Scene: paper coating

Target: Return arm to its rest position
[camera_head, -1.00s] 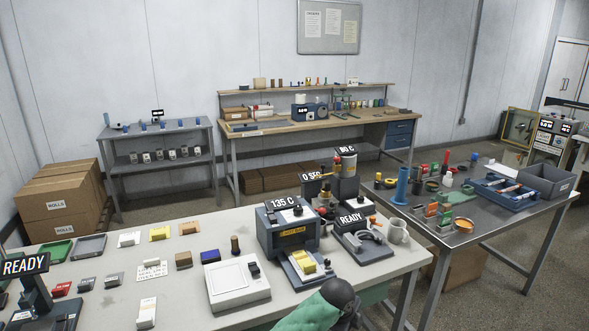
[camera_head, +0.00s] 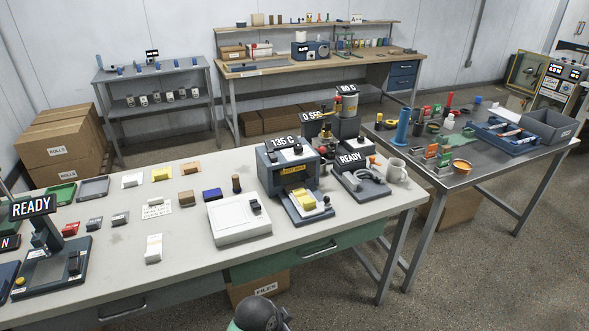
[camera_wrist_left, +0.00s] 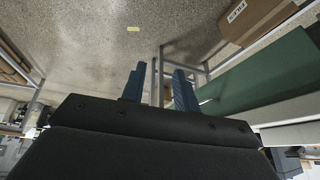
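My left gripper (camera_wrist_left: 158,84) shows in the left wrist view. Its two blue fingers stand apart with nothing between them, so it is open and empty. Beyond the fingers are speckled floor and table legs, and the green drawer front (camera_wrist_left: 262,68) is to the right. In the head view only a dark rounded part of my arm (camera_head: 264,309) shows at the bottom edge, below the front of the near table (camera_head: 190,240). The gripper itself is outside that view. My right gripper is in neither view.
The near table holds a white device (camera_head: 238,220), a 135 C machine (camera_head: 290,168) and a READY stand (camera_head: 45,250). A FILES box (camera_head: 258,287) is under it. The dark metal table (camera_head: 470,165) stands to the right. Open floor (camera_head: 450,290) lies at the lower right.

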